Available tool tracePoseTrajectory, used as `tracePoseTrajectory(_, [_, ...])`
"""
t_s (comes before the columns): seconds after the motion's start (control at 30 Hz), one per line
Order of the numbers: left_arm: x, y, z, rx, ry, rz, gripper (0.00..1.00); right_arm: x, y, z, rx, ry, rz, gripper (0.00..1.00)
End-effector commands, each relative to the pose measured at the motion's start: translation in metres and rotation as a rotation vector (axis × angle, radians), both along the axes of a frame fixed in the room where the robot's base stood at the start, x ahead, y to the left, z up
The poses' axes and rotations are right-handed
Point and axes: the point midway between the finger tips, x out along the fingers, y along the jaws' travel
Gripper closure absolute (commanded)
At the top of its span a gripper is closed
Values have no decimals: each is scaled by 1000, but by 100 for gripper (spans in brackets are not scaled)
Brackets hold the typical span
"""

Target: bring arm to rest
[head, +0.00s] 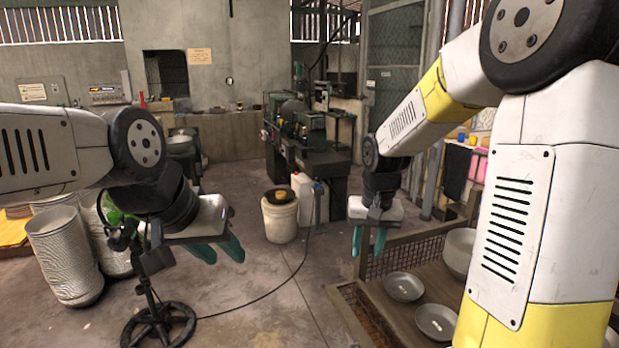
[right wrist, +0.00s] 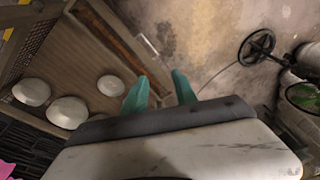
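My right gripper (head: 368,242) points down beside the wooden tray table (head: 398,240), apart from the bowls. Its teal fingers are spread and empty, and they also show in the right wrist view (right wrist: 161,92). Grey bowls (head: 404,287) (head: 437,321) lie on the table, with a larger pale bowl (head: 459,252) partly hidden by my right arm. In the right wrist view, 3 bowls (right wrist: 111,86) show on it.
A stand with a wheel-shaped base (head: 160,325) is at the lower left; something green (head: 115,215) is partly hidden behind my left arm. A white bucket (head: 280,217) stands mid-floor, with machinery (head: 310,150) behind. Central floor is mostly clear.

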Motion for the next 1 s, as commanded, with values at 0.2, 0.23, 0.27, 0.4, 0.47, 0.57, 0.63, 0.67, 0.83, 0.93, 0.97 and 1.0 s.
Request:
tracePoseTrajectory(0.2, [0, 0, 0, 0, 0, 0, 64, -63, -8, 65, 90, -133, 35, 66])
tracePoseTrajectory(0.23, [0, 0, 0, 0, 0, 0, 64, -72, -8, 71, 98, -150, 42, 66])
tracePoseTrajectory(0.27, [0, 0, 0, 0, 0, 0, 64, -82, -9, 77, 105, -169, 49, 66])
tracePoseTrajectory(0.4, [0, 0, 0, 0, 0, 0, 64, -123, -10, 99, 124, -257, 78, 66])
tracePoseTrajectory(0.47, [0, 0, 0, 0, 0, 0, 64, -139, -10, 104, 127, -290, 89, 66])
tracePoseTrajectory(0.57, [0, 0, 0, 0, 0, 0, 64, -160, -9, 109, 124, -332, 104, 66])
tracePoseTrajectory(0.63, [0, 0, 0, 0, 0, 0, 64, -169, -8, 111, 122, -354, 112, 66])
tracePoseTrajectory(0.67, [0, 0, 0, 0, 0, 0, 64, -172, -8, 111, 120, -360, 115, 66])
tracePoseTrajectory(0.83, [0, 0, 0, 0, 0, 0, 64, -179, -8, 112, 117, -375, 122, 66])
tracePoseTrajectory(0.93, [0, 0, 0, 0, 0, 0, 64, -179, -8, 112, 117, -375, 122, 66])
tracePoseTrajectory(0.97, [0, 0, 0, 0, 0, 0, 64, -179, -8, 112, 117, -375, 122, 66])
tracePoseTrajectory(1.0, [0, 0, 0, 0, 0, 0, 64, -179, -8, 112, 118, -375, 121, 66])
